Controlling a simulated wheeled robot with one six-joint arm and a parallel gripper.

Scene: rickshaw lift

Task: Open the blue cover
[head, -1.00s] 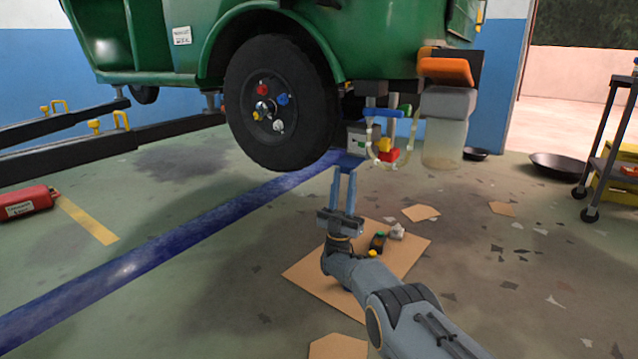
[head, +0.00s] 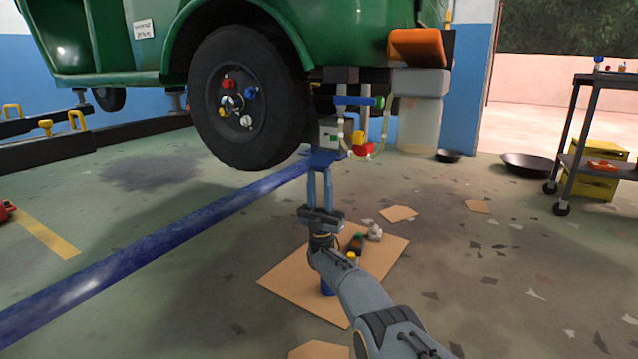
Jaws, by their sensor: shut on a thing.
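The blue cover (head: 323,158) is a flat blue flap at the lower front of a small grey box (head: 331,134) with a green patch. The box hangs under the green rickshaw (head: 340,30), just right of its raised wheel (head: 248,98). My gripper (head: 319,170) reaches up from below, its two blue fingers at the cover's near edge, and it is shut on the cover. The flap sticks out from the box's bottom. Its exact angle and the grip contact are too small to tell.
A blue bar (head: 355,100), looped hoses and a red-and-yellow fitting (head: 361,146) sit close right of the box. Cardboard (head: 290,275) with small bottles lies under my arm. A cart (head: 575,140) and black pans (head: 530,161) stand right. The floor between is mostly clear.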

